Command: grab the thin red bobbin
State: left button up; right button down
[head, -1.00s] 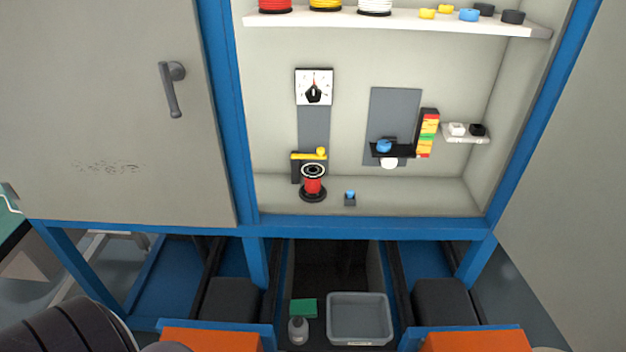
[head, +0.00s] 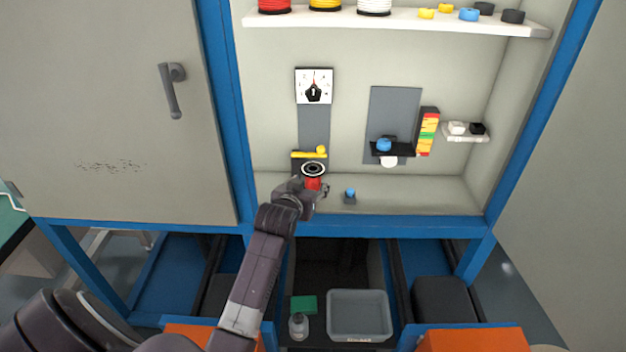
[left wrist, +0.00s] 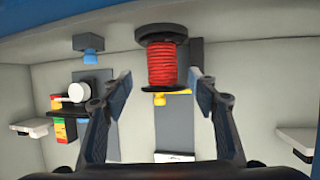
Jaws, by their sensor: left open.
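The thin red bobbin (head: 313,184) stands on a black round base below the black-and-white dial at the left of the cabinet. It also shows in the left wrist view (left wrist: 162,65), upside down, with red winding between dark flanges. My left gripper (head: 318,192) is in front of it in the head view and hides its lower part. In the left wrist view the left gripper (left wrist: 162,82) is open, with one finger on each side of the bobbin and gaps between; the bobbin is not gripped. My right gripper is not in view.
A yellow lever (head: 309,154) is just above the bobbin. A small blue-topped part (head: 350,194) stands close to its right. The shelf (head: 400,27) above holds wider red, yellow and white spools. A grey bin (head: 360,316) is below the cabinet.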

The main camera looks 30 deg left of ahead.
aim_at(311, 180)
pick_arm(q)
jog(key=shift+x, duration=2.95)
jog(key=shift+a, duration=0.15)
jog(key=c, duration=1.3)
